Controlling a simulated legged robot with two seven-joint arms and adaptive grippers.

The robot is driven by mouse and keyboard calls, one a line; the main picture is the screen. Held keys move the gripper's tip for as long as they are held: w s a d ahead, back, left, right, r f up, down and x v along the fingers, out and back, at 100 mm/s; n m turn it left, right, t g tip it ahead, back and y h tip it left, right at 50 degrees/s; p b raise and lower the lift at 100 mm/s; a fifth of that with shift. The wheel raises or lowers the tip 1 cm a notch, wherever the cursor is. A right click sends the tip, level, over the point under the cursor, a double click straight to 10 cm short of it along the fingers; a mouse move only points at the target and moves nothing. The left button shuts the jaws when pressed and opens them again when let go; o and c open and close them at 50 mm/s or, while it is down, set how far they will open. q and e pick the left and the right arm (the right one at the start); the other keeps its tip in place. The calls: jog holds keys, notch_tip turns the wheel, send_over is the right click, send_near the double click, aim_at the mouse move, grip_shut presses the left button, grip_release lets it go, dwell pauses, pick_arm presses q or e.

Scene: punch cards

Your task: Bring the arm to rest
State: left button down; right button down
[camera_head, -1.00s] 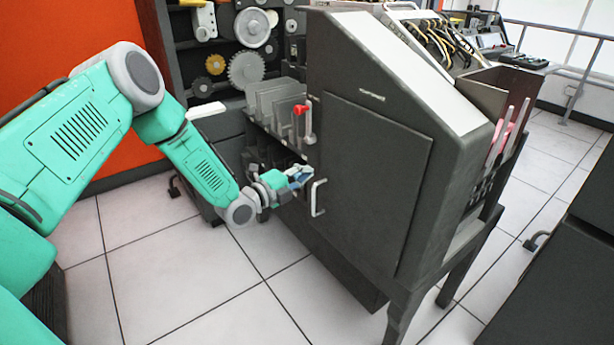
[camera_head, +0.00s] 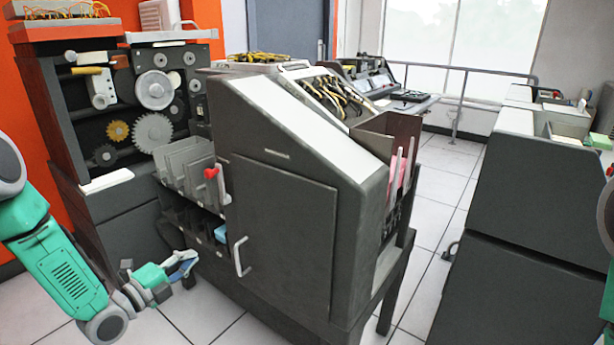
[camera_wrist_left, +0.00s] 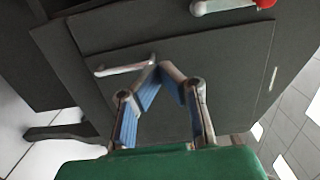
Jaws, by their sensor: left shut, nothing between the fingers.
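My left gripper (camera_head: 188,264) is in front of the lower left side of the dark grey card machine (camera_head: 285,215), apart from it, at the lower left of the head view. Its blue-padded fingers meet at the tips in the left wrist view (camera_wrist_left: 170,70) and hold nothing. The teal left arm (camera_head: 65,270) hangs down from the left edge and bends at the wrist. Only a sliver of my right arm shows at the right edge; its gripper is out of view.
The machine has a silver door handle (camera_head: 241,256), a red-knobbed lever (camera_head: 211,174) and a light blue piece (camera_head: 221,233) in a lower slot. A gear cabinet (camera_head: 128,122) stands behind left. Dark cabinets (camera_head: 500,235) stand right. Tiled floor (camera_head: 432,215) is clear between.

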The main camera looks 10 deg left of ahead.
pick_arm(q)
jog(key=s+d+f+n+g+y+p, duration=0.2)
jog(key=s+d+f+n+g, duration=0.6)
jog(key=s+d+f+n, duration=0.3)
jog(key=s+d+f+n+g+y, duration=0.1)
jog(key=s+n+g, duration=0.3)
jog(key=s, duration=0.7)
jog(key=s+f+n+g+y, duration=0.1)
jog(key=s+n+g, duration=0.3)
jog(key=s, duration=0.8)
jog(key=shift+d+n+g+y+p, duration=0.3)
jog(key=shift+d+n+y+p, duration=0.1)
jog(key=shift+n+y, duration=0.5)
